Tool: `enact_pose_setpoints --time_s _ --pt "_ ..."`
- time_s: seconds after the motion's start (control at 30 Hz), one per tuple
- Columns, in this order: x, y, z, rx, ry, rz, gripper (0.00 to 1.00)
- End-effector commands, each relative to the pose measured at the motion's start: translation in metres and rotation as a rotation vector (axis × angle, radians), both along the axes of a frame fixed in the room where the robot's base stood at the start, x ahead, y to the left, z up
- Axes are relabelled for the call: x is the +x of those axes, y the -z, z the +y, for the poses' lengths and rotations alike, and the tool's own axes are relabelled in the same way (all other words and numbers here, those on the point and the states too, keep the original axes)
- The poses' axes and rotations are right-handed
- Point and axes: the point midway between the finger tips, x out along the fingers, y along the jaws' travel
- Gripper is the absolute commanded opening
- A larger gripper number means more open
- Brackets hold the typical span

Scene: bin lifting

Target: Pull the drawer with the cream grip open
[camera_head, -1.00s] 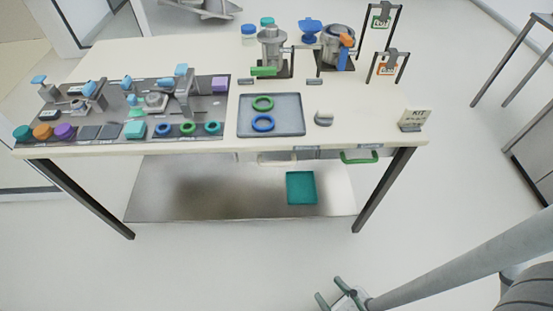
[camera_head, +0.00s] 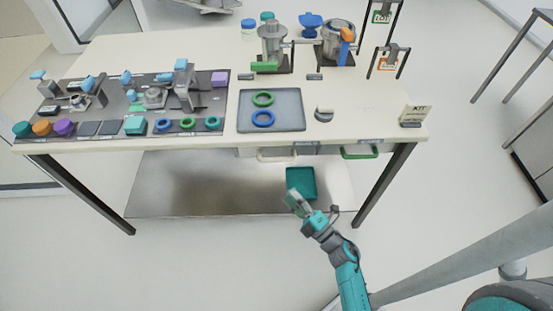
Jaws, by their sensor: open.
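The cream grip (camera_head: 277,157) is a pale, curved handle under the front edge of the table, left of the green grip. Its drawer front (camera_head: 305,150) lies mostly under the tabletop and looks shut. My gripper (camera_head: 294,195) is in front of the table, below and slightly right of the cream grip in the picture. It is open, empty and apart from the grip. It overlaps the lower edge of the teal tray in the picture.
A second drawer has a green grip (camera_head: 360,153) to the right. A teal tray (camera_head: 301,178) lies on the lower shelf (camera_head: 180,190). Table legs (camera_head: 385,185) stand at either side. The tabletop (camera_head: 365,110) carries a grey tray (camera_head: 284,104) with rings. Floor in front is clear.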

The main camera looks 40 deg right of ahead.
Motion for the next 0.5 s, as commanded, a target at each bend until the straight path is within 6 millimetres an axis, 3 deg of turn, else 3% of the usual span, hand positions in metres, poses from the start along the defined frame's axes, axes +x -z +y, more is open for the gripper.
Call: enact_pose_setpoints --time_s 0.03,0.23,0.5 --pt "0.014 0.003 -0.017 -0.060 0.000 -0.002 0.43" --pt "0.045 0.016 -0.059 -0.235 -0.025 0.017 0.43" --pt "0.059 0.021 -0.073 -0.299 -0.041 0.029 0.43"
